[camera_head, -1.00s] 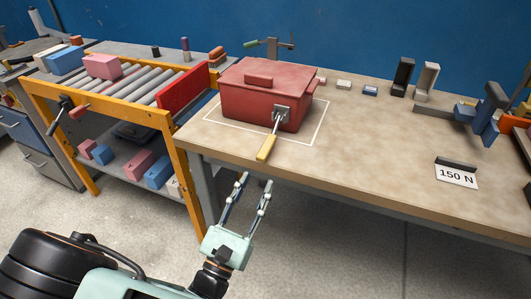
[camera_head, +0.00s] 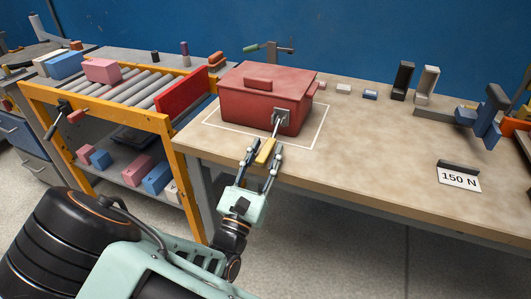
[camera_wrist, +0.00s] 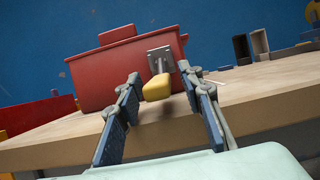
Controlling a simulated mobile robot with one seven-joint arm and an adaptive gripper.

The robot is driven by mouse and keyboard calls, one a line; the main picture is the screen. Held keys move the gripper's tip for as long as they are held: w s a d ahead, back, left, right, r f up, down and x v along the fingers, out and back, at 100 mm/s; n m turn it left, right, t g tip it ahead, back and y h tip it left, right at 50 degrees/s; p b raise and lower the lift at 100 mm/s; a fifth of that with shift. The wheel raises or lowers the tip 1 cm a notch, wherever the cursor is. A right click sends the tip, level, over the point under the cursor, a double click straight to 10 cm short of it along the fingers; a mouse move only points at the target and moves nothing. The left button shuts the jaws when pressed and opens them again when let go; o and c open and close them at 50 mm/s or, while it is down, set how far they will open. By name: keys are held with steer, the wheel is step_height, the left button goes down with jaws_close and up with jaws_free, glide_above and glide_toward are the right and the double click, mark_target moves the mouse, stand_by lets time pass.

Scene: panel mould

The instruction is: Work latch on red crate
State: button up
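The red crate (camera_head: 258,97), with its lid on, sits inside a white outline on the workbench. Its latch (camera_head: 273,131) has a metal plate on the front face and a lever with a yellow handle (camera_head: 265,151) that points down and outward. My gripper (camera_head: 264,149) is open, with its two fingers on either side of the yellow handle in the head view. In the wrist view my gripper (camera_wrist: 160,95) shows its fingers apart, with the yellow handle (camera_wrist: 157,88) between their tips. No finger clearly touches the handle. The crate (camera_wrist: 120,70) stands behind it.
The wooden bench top (camera_head: 370,140) has free room right of the crate. A "150 N" sign (camera_head: 459,175) stands near its front edge. An orange roller conveyor (camera_head: 100,105) with a red panel stands at left. A blue clamp-like fixture (camera_head: 487,115) is at far right.

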jaws_close()
stand_by(0.3)
